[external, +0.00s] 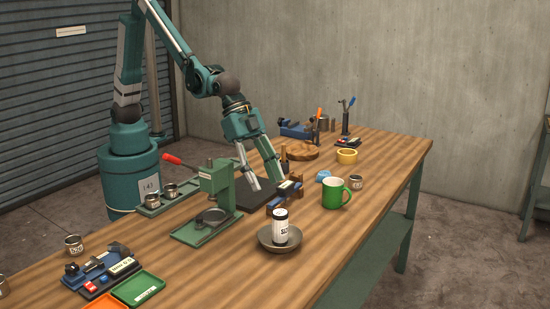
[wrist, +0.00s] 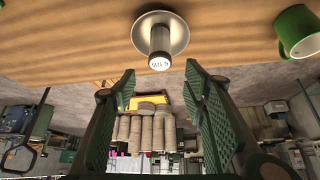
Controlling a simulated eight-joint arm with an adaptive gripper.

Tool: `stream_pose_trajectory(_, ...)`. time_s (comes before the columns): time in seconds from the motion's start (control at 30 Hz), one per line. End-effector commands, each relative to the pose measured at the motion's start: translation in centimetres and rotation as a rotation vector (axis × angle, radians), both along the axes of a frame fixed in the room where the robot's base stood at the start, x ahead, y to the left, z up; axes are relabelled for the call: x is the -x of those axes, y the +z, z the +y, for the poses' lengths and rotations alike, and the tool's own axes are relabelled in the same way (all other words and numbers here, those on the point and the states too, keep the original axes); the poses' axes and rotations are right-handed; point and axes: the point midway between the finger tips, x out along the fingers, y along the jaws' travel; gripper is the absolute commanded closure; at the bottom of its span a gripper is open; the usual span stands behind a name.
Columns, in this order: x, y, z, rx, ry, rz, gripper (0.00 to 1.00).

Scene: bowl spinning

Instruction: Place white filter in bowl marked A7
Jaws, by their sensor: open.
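No A7 mark is readable on the bowl. In the wrist view the white filter (wrist: 159,47) sits inside the bowl (wrist: 178,30) at top centre, beyond my fingertips. My gripper (external: 267,183) is open and empty, pointing down over the table, behind the bowl. In the wrist view the two fingers of my gripper (wrist: 161,92) are spread with nothing between them.
A green mug (external: 335,194) stands right of the bowl; it shows at the right in the wrist view (wrist: 296,32). A green press with a red handle (external: 213,195) stands left. Small tins and green trays (external: 138,288) are farther left.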

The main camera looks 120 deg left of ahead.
Motion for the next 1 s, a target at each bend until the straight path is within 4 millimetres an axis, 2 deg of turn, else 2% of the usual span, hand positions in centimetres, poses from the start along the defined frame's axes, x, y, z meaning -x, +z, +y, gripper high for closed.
stream_pose_trajectory(0.47, 0.0, 0.0, 0.0, 0.000, 0.000, 0.000, 0.56)
stream_pose_trajectory(0.67, 0.7, 0.6, 0.4, 0.000, 0.004, -0.001, 0.56)
stream_pose_trajectory(0.83, 2.4, 2.2, 1.5, 0.001, 0.013, -0.003, 0.56)
stream_pose_trajectory(1.0, 5.2, 4.3, 2.9, 0.001, 0.027, -0.006, 0.56)
